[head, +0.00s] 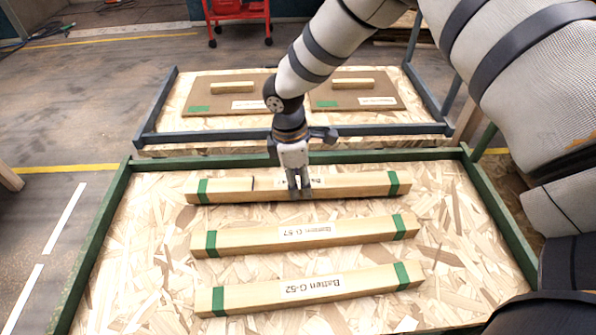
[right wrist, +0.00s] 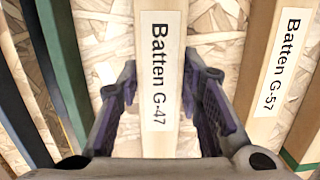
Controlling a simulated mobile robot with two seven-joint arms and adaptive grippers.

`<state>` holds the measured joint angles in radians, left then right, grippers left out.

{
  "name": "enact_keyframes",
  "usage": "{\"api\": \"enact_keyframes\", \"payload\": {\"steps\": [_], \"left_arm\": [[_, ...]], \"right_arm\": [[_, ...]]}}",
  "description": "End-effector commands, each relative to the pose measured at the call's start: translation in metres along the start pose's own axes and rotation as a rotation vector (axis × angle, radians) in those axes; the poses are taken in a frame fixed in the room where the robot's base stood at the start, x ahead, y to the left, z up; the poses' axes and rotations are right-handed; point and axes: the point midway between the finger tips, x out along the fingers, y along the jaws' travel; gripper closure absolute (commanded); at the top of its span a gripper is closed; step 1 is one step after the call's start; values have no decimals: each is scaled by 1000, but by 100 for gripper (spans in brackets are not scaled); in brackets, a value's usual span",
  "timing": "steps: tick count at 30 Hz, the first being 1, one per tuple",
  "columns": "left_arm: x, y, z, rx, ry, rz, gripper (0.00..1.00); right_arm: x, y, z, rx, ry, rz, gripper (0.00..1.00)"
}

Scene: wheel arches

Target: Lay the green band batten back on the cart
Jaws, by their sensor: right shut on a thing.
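Three wooden battens with green bands near their ends lie across the green-framed chipboard bed (head: 135,265), the cart. The farthest, Batten G-47 (head: 225,191), is between the fingers of my right gripper (head: 301,193), which is shut on it near its middle. The right wrist view shows the label of Batten G-47 (right wrist: 160,60) between the two fingers (right wrist: 160,92). The gripper hides part of that label in the head view. Batten G-57 (head: 260,238) is the middle one and Batten G-52 (head: 255,296) the nearest. My left gripper is not in view.
Behind stands a grey-framed bed (head: 155,125) with brown panels that carry wooden handles. A red trolley (head: 237,12) stands farther back. The cart's green rim (head: 330,156) runs just behind Batten G-47. Bare chipboard shows left of the battens and between them.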

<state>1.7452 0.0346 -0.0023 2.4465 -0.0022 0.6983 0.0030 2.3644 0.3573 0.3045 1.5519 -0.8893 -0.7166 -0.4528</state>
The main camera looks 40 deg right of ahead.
Motion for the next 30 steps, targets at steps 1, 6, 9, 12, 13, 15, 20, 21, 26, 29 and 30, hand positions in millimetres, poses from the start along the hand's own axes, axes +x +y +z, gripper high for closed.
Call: {"api": "enact_keyframes", "payload": {"steps": [1,6,9,12,13,15,20,21,26,29,30], "left_arm": [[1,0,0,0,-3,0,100],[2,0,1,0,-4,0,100],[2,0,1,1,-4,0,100],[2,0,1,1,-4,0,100],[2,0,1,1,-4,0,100],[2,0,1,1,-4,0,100],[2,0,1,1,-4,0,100],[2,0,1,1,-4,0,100],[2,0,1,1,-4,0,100],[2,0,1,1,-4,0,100],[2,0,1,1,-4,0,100]], "right_arm": [[3,0,0,0,0,0,100],[6,1,-1,1,0,1,100],[5,1,-1,1,0,2,100],[5,1,-1,1,0,2,65],[5,0,-1,1,0,2,58],[5,0,-1,1,0,1,44],[5,0,-1,1,0,1,44],[6,0,-1,1,0,1,44],[-1,0,-1,1,1,1,44],[-23,1,-1,1,2,5,44],[-34,1,-1,1,3,5,44]]}}
